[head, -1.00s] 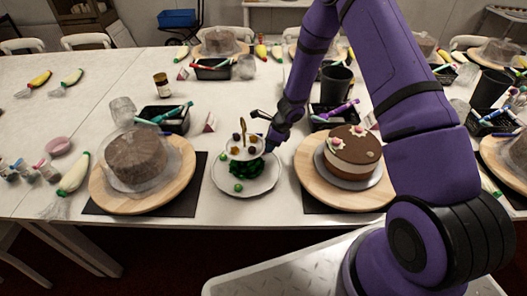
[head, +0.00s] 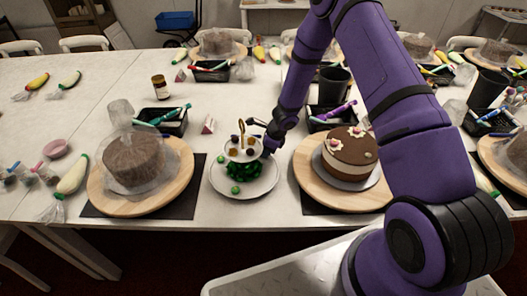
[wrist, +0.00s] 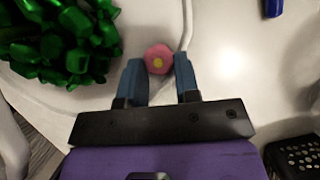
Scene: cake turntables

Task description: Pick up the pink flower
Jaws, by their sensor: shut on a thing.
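The pink flower (wrist: 159,59), with a yellow centre, is between my two blue fingertips in the wrist view. My gripper (wrist: 158,72) is shut on it, over the rim of a white plate. In the head view my gripper (head: 268,146) is at the right side of the tiered stand, and the flower in it is too small to make out. The white plate (head: 268,187) holds a heap of green pieces (head: 243,170), which also shows at the left of the wrist view (wrist: 62,38). The small upper tier (head: 243,153) carries several dark and golden pieces.
A brown-topped cake (head: 353,150) with pink flowers stands on a wooden turntable to the right. A wrapped cake (head: 134,160) stands on another turntable (head: 110,206) to the left. Black trays of pens (head: 170,122) and a dark cup (head: 334,84) stand behind.

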